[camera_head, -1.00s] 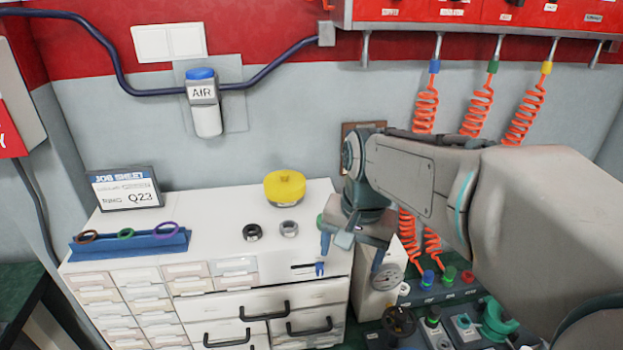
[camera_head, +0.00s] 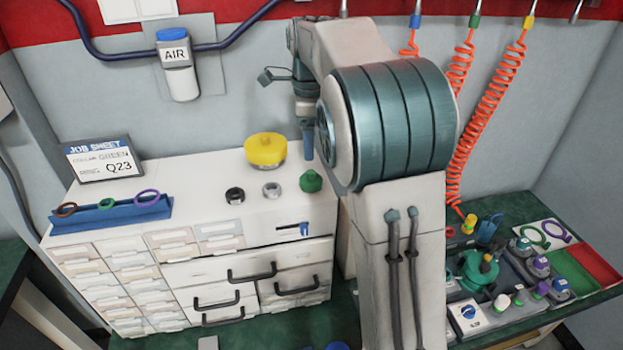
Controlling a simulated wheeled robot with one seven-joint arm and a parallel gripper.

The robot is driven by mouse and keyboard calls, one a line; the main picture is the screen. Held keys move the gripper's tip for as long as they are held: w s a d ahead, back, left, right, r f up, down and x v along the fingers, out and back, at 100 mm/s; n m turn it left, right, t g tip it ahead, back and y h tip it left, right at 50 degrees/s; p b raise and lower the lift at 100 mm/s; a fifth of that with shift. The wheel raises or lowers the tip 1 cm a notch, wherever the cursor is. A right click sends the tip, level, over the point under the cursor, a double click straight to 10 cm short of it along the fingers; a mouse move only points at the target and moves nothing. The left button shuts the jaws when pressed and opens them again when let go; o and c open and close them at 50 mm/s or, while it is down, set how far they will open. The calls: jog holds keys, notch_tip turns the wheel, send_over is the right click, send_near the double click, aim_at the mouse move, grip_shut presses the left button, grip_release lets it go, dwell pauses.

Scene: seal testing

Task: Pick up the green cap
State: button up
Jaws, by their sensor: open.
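The green cap (camera_head: 311,182) sits on the white cabinet top near its right side, a small rounded piece, apart from the things around it. My gripper (camera_head: 308,150) points down above and just behind the cap in the head view, seen nearly edge-on. One blue-grey finger shows clearly; the other is mostly hidden. The gripper is open, and nothing shows between its fingers. The cap stands clear below the fingertip, and I see no contact.
On the cabinet top (camera_head: 215,200) are a yellow round piece (camera_head: 265,150), a black ring (camera_head: 235,195), a grey ring (camera_head: 271,190), a blue ring rack (camera_head: 112,213) and a job sheet sign (camera_head: 103,158). A crowded control panel (camera_head: 490,275) lies right of my arm.

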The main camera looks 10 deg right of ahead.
aim_at(311, 172)
notch_tip(311, 172, down, 10)
jog(key=shift+d+r+p, duration=0.1)
jog(key=shift+d+p, duration=0.05)
jog(key=shift+p, duration=0.45)
jog(key=c, duration=0.9)
